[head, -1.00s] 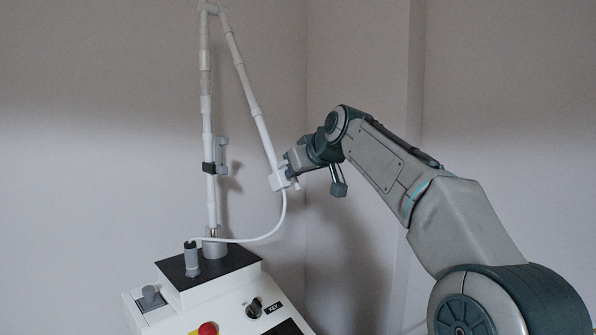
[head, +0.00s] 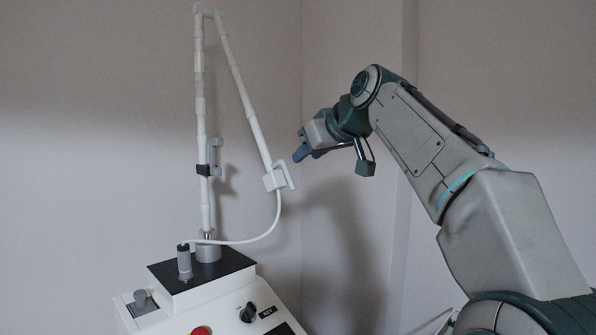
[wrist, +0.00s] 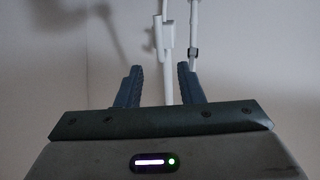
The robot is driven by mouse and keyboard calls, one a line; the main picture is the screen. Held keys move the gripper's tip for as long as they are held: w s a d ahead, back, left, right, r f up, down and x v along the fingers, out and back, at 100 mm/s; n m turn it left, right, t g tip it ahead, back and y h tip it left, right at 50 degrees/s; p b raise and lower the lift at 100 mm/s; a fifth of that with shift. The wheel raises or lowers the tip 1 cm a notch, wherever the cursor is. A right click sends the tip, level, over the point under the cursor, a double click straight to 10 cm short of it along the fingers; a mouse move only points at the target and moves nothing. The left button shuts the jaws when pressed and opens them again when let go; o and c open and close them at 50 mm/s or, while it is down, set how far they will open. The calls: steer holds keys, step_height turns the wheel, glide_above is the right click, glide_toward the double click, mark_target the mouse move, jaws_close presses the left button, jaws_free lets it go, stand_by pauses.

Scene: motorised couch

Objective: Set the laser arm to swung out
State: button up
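The white laser arm (head: 239,85) rises on an upright post (head: 201,120) from the machine, bends at the top and slants down to the right. At its lower end is a white block with a handle (head: 276,179); a white cable loops from it to the console. My gripper (head: 299,154) is just right of and above the handle, apart from it. In the wrist view my gripper (wrist: 160,72) has two blue fingers spread apart with nothing between them. The laser arm's end (wrist: 165,45) shows beyond the fingertips.
The machine's console (head: 208,306) has a red button (head: 201,331), a black knob (head: 248,312) and a grey cylinder (head: 184,262) on top. A clip (head: 214,157) sits on the post. Walls stand behind; the space right of the handle is free apart from my arm.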

steer(key=shift+v, duration=2.25)
steer(key=s+d+f+m+g+h, duration=0.2)
steer(key=s+f, duration=0.7)
steer(key=f, duration=0.5)
steer(key=s+d+f+m+g+h, duration=0.2)
steer(key=s+f, duration=0.7)
steer(key=f, duration=0.6)
steer(key=s+d+f+m+g+h, duration=0.2)
steer(key=s+d+f, duration=0.3)
steer(key=s+f, duration=0.5)
step_height(320, 180, down, 5)
steer(key=shift+m+g, duration=0.6)
steer(key=shift+m, duration=0.1)
